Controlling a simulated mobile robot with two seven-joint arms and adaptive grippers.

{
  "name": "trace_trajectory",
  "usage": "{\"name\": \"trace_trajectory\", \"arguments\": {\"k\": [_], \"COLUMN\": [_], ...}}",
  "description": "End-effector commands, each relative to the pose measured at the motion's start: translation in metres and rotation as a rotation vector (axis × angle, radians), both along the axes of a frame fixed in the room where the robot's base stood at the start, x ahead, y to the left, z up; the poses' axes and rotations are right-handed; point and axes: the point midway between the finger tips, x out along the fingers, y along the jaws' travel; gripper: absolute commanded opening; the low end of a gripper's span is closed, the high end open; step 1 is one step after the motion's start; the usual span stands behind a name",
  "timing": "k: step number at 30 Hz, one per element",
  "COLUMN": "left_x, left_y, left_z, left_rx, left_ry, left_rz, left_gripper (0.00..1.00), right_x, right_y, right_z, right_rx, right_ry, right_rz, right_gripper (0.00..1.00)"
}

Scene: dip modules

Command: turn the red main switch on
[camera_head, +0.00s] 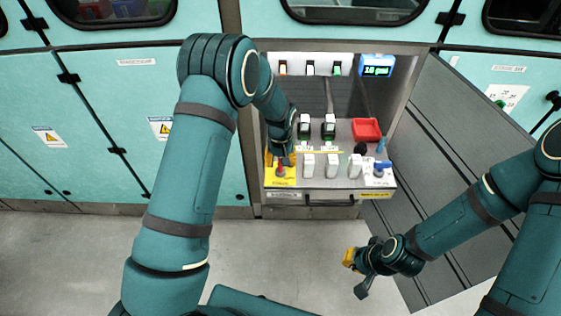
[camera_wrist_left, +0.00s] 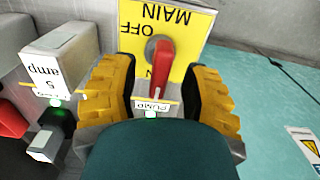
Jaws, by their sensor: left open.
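The red main switch (camera_head: 281,171) sits on a yellow plate (camera_head: 270,181) at the front left of the panel in the head view. In the left wrist view its red handle (camera_wrist_left: 161,68) stands on a grey hub in front of the yellow plate (camera_wrist_left: 190,38), marked MAIN and OFF, upside down. My left gripper (camera_head: 280,157) is at the switch; in the wrist view its open yellow fingers (camera_wrist_left: 162,92) lie on either side of the handle, with visible gaps. Part of the plate's lower lettering is hidden. My right gripper (camera_head: 354,274) is open and empty, low over the floor.
White modules (camera_head: 332,166) stand in a row right of the switch; one marked 5 amp (camera_wrist_left: 60,60) is close to the left finger. Behind are a red tray (camera_head: 366,130) and a display (camera_head: 377,66). An open grey door (camera_head: 440,150) is at right.

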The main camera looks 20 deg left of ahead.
Motion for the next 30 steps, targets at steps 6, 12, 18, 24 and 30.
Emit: {"name": "trace_trajectory", "arguments": {"k": [6,12,18,24,30], "left_x": [0.001,0.001,0.000,0.000,0.000], "left_y": [0.000,-0.001,0.000,0.000,0.000], "left_z": [0.037,0.078,0.105,0.115,0.115], "left_rx": [-0.001,-0.001,0.000,0.000,0.000], "left_ry": [-0.004,-0.004,-0.002,0.000,0.001], "left_rz": [-0.001,-0.001,0.000,0.000,0.000], "left_gripper": [0.46,0.46,0.46,0.46,0.46], "right_x": [0.000,0.000,0.000,0.000,0.000], "right_y": [0.000,0.000,0.000,0.000,0.000], "right_z": [0.000,0.000,0.000,0.000,0.000], "right_rx": [0.000,0.000,0.000,0.000,0.000], "right_ry": [0.000,0.000,0.000,0.000,0.000], "right_rz": [0.000,0.000,0.000,0.000,0.000], "right_gripper": [0.00,0.00,0.00,0.00,0.00]}}
